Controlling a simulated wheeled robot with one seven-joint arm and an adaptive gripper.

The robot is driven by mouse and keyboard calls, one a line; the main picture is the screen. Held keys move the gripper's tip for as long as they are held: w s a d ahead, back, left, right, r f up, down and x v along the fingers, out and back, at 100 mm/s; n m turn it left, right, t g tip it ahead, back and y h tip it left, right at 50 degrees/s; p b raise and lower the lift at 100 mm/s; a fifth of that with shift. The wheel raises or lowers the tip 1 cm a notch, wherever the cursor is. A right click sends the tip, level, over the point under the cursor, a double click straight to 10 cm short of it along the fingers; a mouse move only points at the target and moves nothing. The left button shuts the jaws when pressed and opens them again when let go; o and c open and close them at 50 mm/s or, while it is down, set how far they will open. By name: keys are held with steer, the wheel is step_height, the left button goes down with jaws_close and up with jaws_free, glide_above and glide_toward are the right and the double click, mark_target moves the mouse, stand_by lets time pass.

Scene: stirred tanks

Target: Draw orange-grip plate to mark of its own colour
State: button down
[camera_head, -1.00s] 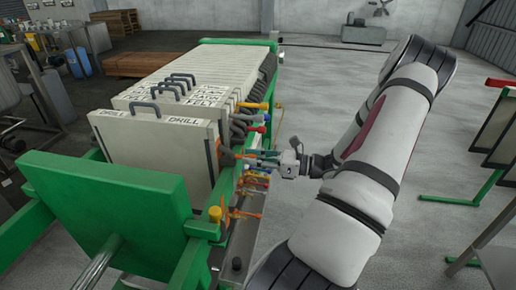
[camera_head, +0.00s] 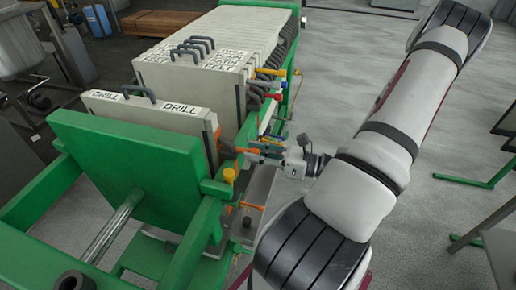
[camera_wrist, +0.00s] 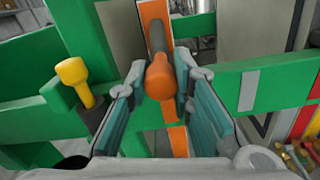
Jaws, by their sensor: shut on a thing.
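The orange-grip plate (camera_head: 155,128) is the nearest pale plate, labelled DRILL, standing upright with a gap between it and the rest of the stack. Its orange grip (camera_wrist: 161,76) sits between my gripper's two teal fingers (camera_wrist: 160,105) in the wrist view. My gripper (camera_head: 268,154) is shut on this grip at the plate's right side in the head view. An orange patch (camera_wrist: 178,141), seemingly the mark, shows on the green rail just below and slightly right of the grip. Exact alignment cannot be told.
The other plates (camera_head: 240,45) stand packed behind. A green end plate (camera_head: 125,160) stands close in front of the drawn plate. A yellow knob (camera_wrist: 72,72) on a black stem is left of my fingers; it also shows in the head view (camera_head: 229,176).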

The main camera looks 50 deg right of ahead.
steer(key=shift+a+r, duration=0.1)
steer(key=c, duration=1.4)
jaws_free()
steer(key=shift+o, duration=0.2)
